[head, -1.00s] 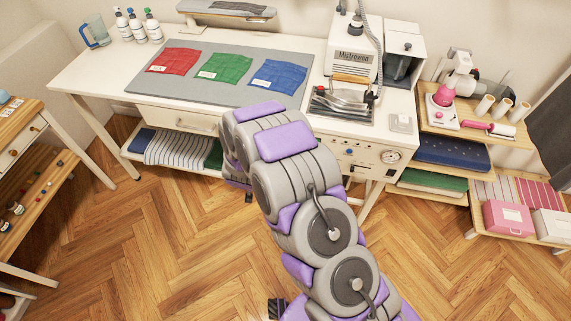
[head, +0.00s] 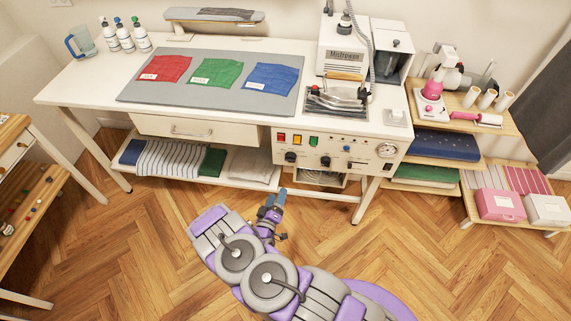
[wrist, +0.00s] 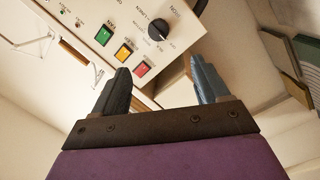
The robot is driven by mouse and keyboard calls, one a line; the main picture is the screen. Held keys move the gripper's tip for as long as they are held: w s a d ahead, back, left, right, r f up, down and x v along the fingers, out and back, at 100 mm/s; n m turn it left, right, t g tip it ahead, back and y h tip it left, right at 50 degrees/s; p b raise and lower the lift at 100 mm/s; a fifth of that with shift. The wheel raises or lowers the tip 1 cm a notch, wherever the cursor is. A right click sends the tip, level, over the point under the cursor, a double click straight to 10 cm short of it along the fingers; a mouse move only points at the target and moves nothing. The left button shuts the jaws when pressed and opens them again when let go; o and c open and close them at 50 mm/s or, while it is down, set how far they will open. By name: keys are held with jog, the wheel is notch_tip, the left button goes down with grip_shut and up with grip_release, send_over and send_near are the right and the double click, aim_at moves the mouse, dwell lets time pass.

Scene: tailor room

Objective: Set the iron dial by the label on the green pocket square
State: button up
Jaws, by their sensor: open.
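The green pocket square (head: 222,71) lies on the grey mat, between the red (head: 164,67) and blue (head: 272,77) ones. Its white label (head: 201,78) is at its lower left edge; the writing is too small to read. The iron (head: 340,96) rests on its stand on the table. The panel below has black dials, one at left (head: 291,157) and one in the middle (head: 325,162). A black dial (wrist: 158,30) shows beyond my fingertips in the wrist view, its marks tilted and hard to read. My gripper (head: 277,197) is open and empty, below and in front of the panel.
Red (wrist: 141,69), yellow (wrist: 123,53) and green (wrist: 103,36) buttons sit on the panel near the dial. A gauge (head: 387,150) is at its right end. A low shelf (head: 235,182) with folded cloth lies under the table. Floor (head: 150,260) in front is clear.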

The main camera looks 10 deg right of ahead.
aim_at(290, 158)
jog(key=b+x, duration=0.2)
jog(key=x, duration=1.5)
jog(key=shift+w+b, duration=0.2)
jog(key=shift+b, duration=0.15)
jog(key=shift+r, duration=0.15)
jog(key=c, duration=1)
